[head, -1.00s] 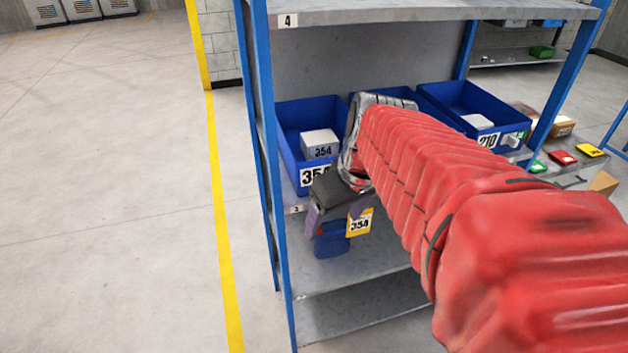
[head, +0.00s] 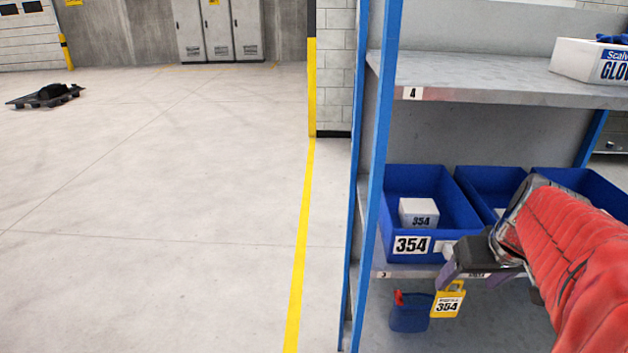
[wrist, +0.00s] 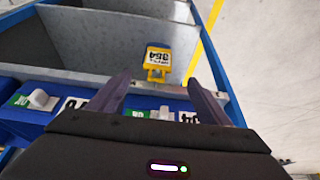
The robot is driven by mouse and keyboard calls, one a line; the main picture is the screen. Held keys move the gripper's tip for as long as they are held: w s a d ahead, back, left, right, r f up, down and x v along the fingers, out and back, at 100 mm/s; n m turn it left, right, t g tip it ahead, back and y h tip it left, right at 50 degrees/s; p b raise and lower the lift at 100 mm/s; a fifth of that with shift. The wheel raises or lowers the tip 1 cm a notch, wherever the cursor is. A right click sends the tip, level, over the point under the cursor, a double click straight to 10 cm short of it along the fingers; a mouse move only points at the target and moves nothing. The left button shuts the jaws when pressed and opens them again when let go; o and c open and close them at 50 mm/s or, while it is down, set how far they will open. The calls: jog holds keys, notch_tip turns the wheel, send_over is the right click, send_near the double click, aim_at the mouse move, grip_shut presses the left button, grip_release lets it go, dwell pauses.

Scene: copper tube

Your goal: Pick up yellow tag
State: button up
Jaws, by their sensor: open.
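The yellow tag (head: 447,303) is marked 354 and has a loop at its top. In the head view it shows below the blue bin labelled 354, beside a dark blue container. I cannot tell whether it hangs or stands. In the wrist view the tag (wrist: 158,56) shows upside down, beyond and between my fingertips. My gripper (head: 484,277) is open and empty, above and right of the tag in the head view. In the wrist view its two dark fingers (wrist: 157,80) are spread apart, with no visible contact with the tag.
The dark blue container (head: 408,313) has a red part on top. A blue rack upright (head: 375,190) stands left of the bins. Open floor lies farther left.

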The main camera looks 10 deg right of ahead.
aim_at(450, 301)
jog(key=shift+s, duration=0.1)
jog(key=shift+x, duration=4.25)
jog(key=shift+x, duration=2.65)
jog(key=shift+d, duration=0.2)
jog(key=shift+c, duration=0.2)
jog(key=c, duration=1.1)
